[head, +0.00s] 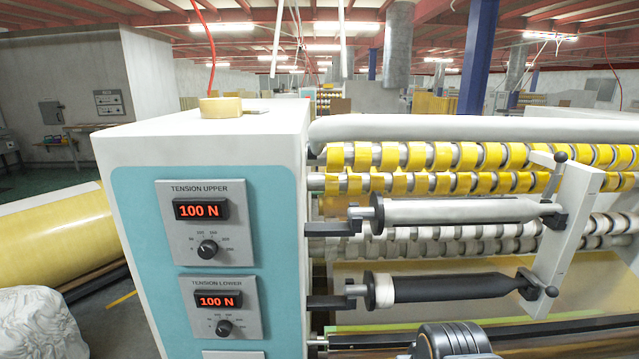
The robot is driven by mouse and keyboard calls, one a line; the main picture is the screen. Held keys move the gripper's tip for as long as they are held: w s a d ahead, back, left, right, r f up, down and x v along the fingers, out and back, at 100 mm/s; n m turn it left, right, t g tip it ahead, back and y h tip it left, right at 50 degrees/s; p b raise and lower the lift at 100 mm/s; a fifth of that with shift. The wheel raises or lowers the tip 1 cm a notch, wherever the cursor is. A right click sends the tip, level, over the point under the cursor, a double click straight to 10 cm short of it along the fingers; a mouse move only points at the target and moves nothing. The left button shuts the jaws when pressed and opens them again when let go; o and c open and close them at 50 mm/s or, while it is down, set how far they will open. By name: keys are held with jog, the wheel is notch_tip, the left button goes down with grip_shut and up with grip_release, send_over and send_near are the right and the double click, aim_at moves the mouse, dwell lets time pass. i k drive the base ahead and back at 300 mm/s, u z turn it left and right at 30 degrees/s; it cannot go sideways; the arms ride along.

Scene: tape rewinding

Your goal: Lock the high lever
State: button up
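The high lever (559,172) is on the white end bracket at the right. It is a dark handle with a round black knob, standing roughly upright above the right end of the upper grey shaft (450,209). The low lever (541,284) is on the same bracket further down. Its knob points to the right and slightly down, at the end of the lower black shaft (450,287). A dark rounded part of my arm shows at the bottom edge, below the lower shaft. My gripper's fingers are not in view.
A white and blue machine cabinet (135,230) with two red 100 N displays stands left of the shafts. Rows of yellow tape rolls (440,156) lie behind the upper shaft. A tape roll (221,107) rests on the cabinet top. The white bracket (568,225) slants beside the levers.

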aim_at(560, 157)
jog(key=u, duration=3.4)
jog(key=k, duration=2.75)
jog(key=z, duration=0.95)
